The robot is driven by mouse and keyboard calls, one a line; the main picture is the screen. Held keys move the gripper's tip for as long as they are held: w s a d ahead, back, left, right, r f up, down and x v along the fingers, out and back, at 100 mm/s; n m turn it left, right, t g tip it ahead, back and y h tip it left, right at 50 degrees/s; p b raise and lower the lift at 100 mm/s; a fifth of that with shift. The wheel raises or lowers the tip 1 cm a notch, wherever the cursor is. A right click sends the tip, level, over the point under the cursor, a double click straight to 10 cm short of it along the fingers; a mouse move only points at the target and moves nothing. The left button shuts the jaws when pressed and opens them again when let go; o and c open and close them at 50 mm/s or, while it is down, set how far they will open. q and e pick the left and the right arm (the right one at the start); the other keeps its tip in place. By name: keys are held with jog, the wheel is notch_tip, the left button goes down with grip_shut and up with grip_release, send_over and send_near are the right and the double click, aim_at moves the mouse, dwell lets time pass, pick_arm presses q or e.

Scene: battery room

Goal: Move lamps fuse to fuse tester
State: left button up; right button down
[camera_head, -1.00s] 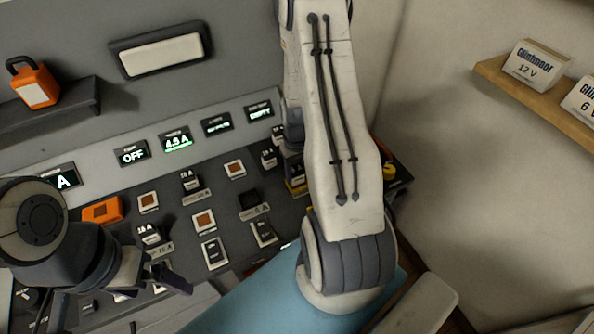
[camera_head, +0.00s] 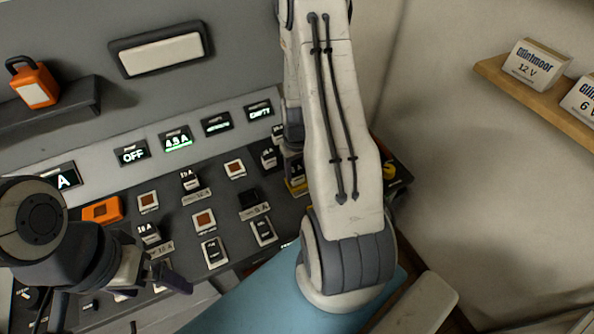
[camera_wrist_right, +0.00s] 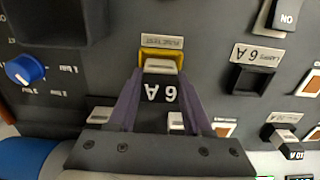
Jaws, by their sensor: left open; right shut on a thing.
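The lamps fuse (camera_wrist_right: 160,92), a dark block marked 6 A, is between the fingers of my right gripper (camera_wrist_right: 152,98) in the right wrist view. It is at the yellow-rimmed fuse tester socket (camera_wrist_right: 161,54); I cannot tell whether it is fully seated. The lamps socket (camera_wrist_right: 250,80), labelled 6 A, is empty, and it also shows in the head view (camera_head: 249,199). In the head view my right forearm hides the right gripper and most of the tester. My left gripper (camera_head: 168,280) is open and empty at the lower left, above the panel's front.
Several other fuses, breakers and orange-square switches cover the sloping panel (camera_head: 175,222). One display (camera_head: 260,110) reads EMPTY, another (camera_head: 177,139) reads 4.5 A. A blue knob (camera_wrist_right: 25,68) stands left in the wrist view. A wooden shelf (camera_head: 540,104) with boxes is at right.

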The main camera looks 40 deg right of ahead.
aim_at(297, 169)
jog(key=shift+f+b, duration=0.45)
jog(key=shift+f, duration=0.2)
jog(key=c, duration=0.6)
grip_release()
jog(key=shift+r, duration=0.15)
notch_tip(297, 169, up, 11)
jog(key=p, duration=0.9)
